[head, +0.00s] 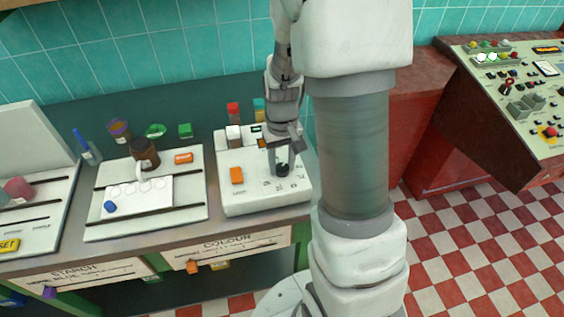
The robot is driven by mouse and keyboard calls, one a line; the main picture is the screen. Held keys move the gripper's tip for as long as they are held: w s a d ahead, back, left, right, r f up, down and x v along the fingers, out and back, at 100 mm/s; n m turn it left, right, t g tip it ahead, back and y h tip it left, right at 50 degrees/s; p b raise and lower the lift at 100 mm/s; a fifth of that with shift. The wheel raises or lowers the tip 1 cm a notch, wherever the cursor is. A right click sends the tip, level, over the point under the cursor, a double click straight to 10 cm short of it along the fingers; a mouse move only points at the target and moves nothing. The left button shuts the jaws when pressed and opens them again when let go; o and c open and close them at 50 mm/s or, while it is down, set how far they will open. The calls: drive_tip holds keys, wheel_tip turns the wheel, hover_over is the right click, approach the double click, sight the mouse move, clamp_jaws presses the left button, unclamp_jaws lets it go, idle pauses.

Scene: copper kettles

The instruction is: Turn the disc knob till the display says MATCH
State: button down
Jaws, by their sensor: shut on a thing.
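The disc knob (283,169) is a small black knob on top of a white device (246,207) at the right end of the bench. My gripper (282,160) points down over it with its fingers closed around the knob. Printed marks surround the knob, too small to read. A small dark display (256,128) with a green glow sits at the back of the device; its words cannot be read. An orange button (237,176) is on the device's left side. My arm hides part of the device's back right.
A white tray (194,222) with a brown bottle (145,153) and a white spot plate stands left of the device. Red-capped and teal-capped vials (233,112) stand at the device's back. A control console (515,95) is at the right, beyond my arm.

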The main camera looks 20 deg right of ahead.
sight(282, 167)
drive_tip(key=shift+c, duration=2)
unclamp_jaws()
wheel_tip(282, 167, up, 18)
drive_tip(key=p, duration=0.2)
drive_tip(key=shift+f, duration=0.25)
drive_tip(key=s+a+r+t, duration=0.2)
drive_tip(key=s+a+r, duration=0.1)
drive_tip(key=s, duration=0.4)
drive_tip(key=s+a+r+n+t, duration=0.1)
drive_tip(key=s+a+r+t, duration=0.2)
drive_tip(key=s+a, duration=0.2)
drive_tip(key=shift+s+t, duration=0.3)
drive_tip(key=shift+s, duration=0.95)
